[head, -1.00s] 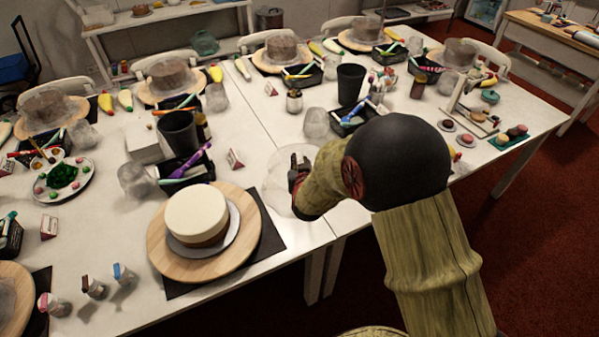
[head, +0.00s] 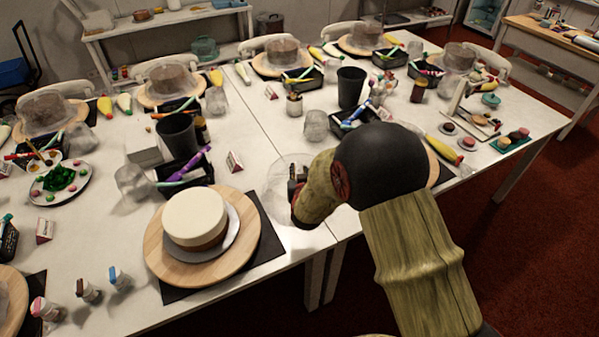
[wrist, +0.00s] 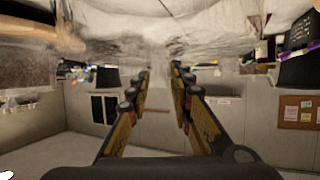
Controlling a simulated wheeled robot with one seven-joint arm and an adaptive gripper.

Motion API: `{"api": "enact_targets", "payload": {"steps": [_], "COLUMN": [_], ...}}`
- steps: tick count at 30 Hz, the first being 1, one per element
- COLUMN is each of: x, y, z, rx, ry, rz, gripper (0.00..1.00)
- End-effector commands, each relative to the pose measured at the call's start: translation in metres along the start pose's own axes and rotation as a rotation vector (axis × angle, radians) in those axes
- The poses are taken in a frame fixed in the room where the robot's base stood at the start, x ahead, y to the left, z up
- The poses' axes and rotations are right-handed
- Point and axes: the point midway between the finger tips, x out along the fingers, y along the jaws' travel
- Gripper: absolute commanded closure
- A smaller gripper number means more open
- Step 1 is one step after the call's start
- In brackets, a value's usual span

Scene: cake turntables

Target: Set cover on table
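A clear, see-through cover (head: 281,178) stands on the white table (head: 262,133), just right of the near cake. My gripper (head: 296,180) is low beside the cover's right part and overlaps it in the head view. In the wrist view, which is upside down, the two fingers (wrist: 161,73) are apart with a gap between them. Blurred, glassy streaks lie just beyond the tips, and I cannot tell whether the fingers touch the cover. The near cake (head: 195,218), white-topped, sits on a grey disc on a wooden turntable (head: 163,258).
A black tray with piping tools (head: 183,170) and a dark cup (head: 177,130) stand behind the cake. Small bottles (head: 120,277) stand at the front left. Several covered cakes line the far side. Bare tabletop shows behind the cover.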

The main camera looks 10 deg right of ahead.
Motion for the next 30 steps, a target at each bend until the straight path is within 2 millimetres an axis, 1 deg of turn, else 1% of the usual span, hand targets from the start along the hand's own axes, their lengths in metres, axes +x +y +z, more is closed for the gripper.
{"api": "enact_targets", "payload": {"steps": [1,6,14,18,20,23,30], "x": [0.0,0.0,0.0,-0.004,-0.012,-0.03,-0.081], "y": [0.0,0.0,0.0,0.0,-0.001,0.0,-0.001], "z": [-0.001,-0.001,-0.001,-0.005,-0.005,-0.006,-0.006], "rx": [0.0,0.0,0.0,0.0,0.0,0.0,0.0], "ry": [0.0,0.0,0.0,0.0,0.0,0.0,0.001], "rz": [0.0,0.0,0.0,0.0,-0.001,-0.001,-0.001], "gripper": [0.73,0.64,0.64,0.64,0.64,0.64,0.64]}}
